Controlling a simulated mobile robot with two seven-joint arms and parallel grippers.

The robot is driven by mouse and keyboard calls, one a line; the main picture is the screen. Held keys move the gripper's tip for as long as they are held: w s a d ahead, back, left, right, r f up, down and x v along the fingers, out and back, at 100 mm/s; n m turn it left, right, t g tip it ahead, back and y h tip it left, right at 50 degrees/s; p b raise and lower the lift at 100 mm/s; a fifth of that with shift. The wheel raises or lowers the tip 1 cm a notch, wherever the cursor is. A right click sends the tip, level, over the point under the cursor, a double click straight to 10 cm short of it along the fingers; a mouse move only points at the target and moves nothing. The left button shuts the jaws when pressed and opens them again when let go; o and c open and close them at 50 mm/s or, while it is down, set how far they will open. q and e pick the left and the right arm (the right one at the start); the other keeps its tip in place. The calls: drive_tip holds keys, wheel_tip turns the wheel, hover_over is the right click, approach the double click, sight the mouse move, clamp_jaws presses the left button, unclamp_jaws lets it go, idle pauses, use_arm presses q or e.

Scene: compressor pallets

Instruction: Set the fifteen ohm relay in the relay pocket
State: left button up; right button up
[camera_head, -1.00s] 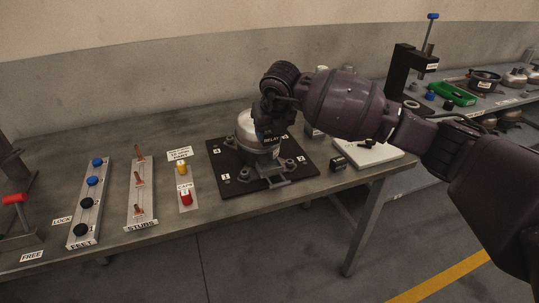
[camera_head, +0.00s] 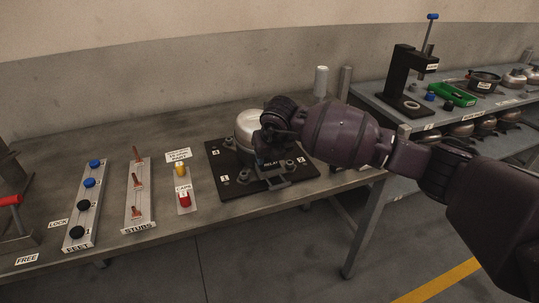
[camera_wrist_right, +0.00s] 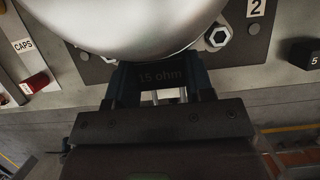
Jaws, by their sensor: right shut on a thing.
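My right gripper (camera_head: 264,158) is lowered at the front of the silver compressor (camera_head: 246,124), which stands on a dark pallet plate (camera_head: 217,160). In the right wrist view, the gripper (camera_wrist_right: 160,80) is shut on a dark relay marked "15 ohm" (camera_wrist_right: 162,77), close against the silver dome (camera_wrist_right: 125,25). A bracket with a "RELAY" label (camera_head: 271,164) is at the compressor's front, partly behind the gripper. The pocket opening is hidden, so I cannot tell whether the relay is in it. My left gripper is not in view.
A black block marked 5 (camera_wrist_right: 303,53) lies at the right in the wrist view. A white cylinder (camera_head: 321,82) stands behind my arm. The left rear bench is clear.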

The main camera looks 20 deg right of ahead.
drive_tip(key=shift+f, duration=0.65)
